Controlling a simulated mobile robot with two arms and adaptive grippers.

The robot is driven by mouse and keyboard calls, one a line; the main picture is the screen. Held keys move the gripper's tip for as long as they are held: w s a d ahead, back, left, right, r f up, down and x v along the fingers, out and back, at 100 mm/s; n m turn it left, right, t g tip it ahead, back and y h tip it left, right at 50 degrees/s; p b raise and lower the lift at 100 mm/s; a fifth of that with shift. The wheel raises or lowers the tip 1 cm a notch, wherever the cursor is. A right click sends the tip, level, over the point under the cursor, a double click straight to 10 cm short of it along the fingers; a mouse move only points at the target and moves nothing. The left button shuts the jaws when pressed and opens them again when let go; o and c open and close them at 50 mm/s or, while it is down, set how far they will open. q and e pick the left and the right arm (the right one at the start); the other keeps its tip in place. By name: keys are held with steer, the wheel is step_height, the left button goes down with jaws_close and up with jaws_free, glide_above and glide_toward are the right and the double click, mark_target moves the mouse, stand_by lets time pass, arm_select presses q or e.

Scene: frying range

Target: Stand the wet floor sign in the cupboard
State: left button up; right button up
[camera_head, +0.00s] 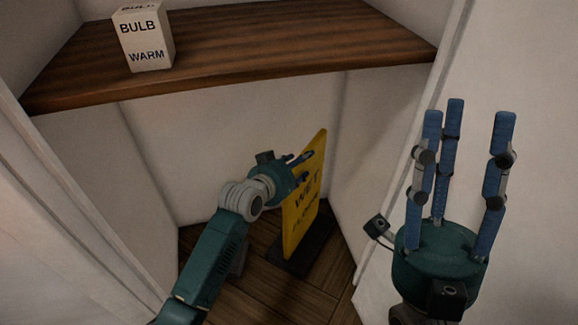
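The yellow wet floor sign (307,205) stands upright on a dark base (306,250), on the cupboard floor below the shelf. Its lettered face is seen at a steep angle. My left gripper (301,167) is at the upper left part of the sign, with blue fingers over its edge and face. Some of its fingers are hidden, so its grip is unclear. My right gripper (470,150) is open and empty, fingers pointing up, in front of the white panel at the right. The cupboard (220,150) has pale inner walls.
A brown wooden shelf (240,50) crosses the cupboard above the sign. A white bulb box (145,40) stands on its left part. The wood floor (250,295) shows around the sign's base. Pale side walls stand close on both sides.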

arm_select(q)
steer(key=p+v, duration=0.1)
steer(key=v, duration=0.2)
steer(key=shift+s+a+r, duration=0.15)
steer(key=shift+s, duration=0.15)
steer(key=p+v, duration=0.2)
steer(key=v, duration=0.2)
steer(key=s+a+r+n+t, duration=0.1)
steer(key=s+a+r+t, duration=0.1)
steer(key=s+r, duration=0.3)
steer(key=s+a+r+t, duration=0.3)
steer(key=s+r+t, duration=0.1)
steer(key=r, duration=0.7)
steer(key=s+a+r+n+t, duration=0.1)
steer(key=s+a+r+t, duration=0.1)
steer(key=s+r, duration=0.5)
steer(key=shift+a+r+n+t, duration=0.25)
steer(key=shift+r+n+t, duration=0.05)
steer(key=shift+r+t, duration=0.65)
arm_select(e)
steer(key=w+a+f+g+h, duration=0.2)
steer(key=w+f+g+h, duration=0.1)
steer(key=w+f+g, duration=0.5)
steer(key=w+f, duration=0.3)
steer(key=w, duration=0.2)
steer(key=shift+f+g, duration=0.4)
